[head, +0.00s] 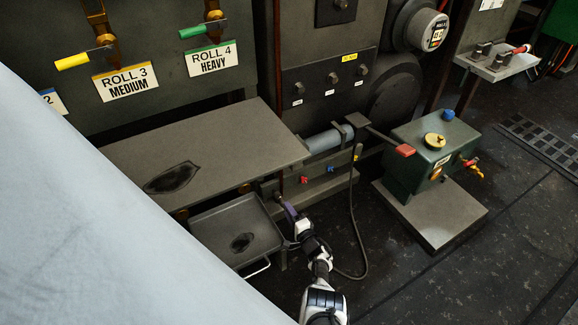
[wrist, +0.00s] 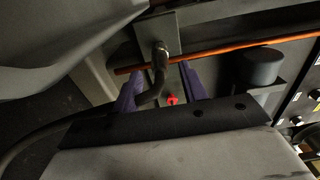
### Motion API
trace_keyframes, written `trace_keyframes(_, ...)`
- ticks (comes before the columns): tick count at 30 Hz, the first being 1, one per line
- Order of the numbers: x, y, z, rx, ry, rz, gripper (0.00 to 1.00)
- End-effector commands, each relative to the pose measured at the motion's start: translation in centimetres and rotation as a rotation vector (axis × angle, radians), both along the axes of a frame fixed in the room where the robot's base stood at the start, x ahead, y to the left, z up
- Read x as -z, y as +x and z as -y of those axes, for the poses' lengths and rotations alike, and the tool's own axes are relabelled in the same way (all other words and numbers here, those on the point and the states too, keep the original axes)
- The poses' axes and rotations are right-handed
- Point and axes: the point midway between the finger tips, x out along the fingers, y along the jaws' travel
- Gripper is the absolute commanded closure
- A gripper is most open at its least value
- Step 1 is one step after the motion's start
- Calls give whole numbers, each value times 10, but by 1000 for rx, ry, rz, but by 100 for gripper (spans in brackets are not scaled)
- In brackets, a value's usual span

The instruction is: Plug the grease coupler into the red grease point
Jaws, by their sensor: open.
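My gripper (head: 288,209) is low beside the tray, reaching toward the machine's lower ledge. In the wrist view its two purple fingers (wrist: 158,88) are open, one on each side of a dark hose. The hose ends in a metallic coupler (wrist: 161,52) at a grey bracket plate (wrist: 170,22); whether the fingers touch it I cannot tell. The red grease point (head: 304,180) is on the ledge front, right of my gripper. A red piece, apparently that point, shows between the fingers in the wrist view (wrist: 172,99).
Blue (head: 330,169) and yellow (head: 355,157) points sit further right on the ledge. The hose (head: 352,220) loops down to the floor. A grey tray (head: 218,222) lies left of my gripper under a table (head: 225,135).

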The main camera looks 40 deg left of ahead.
Motion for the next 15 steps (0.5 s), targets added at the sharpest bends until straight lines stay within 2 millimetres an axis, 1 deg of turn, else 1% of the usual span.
trace_keyframes(1, 3, 2, -5, 0, 2, 1, 57)
trace_keyframes(9, 4, 13, -34, -1, 2, 2, 57)
trace_keyframes(15, 3, 20, -50, -1, 1, 1, 57)
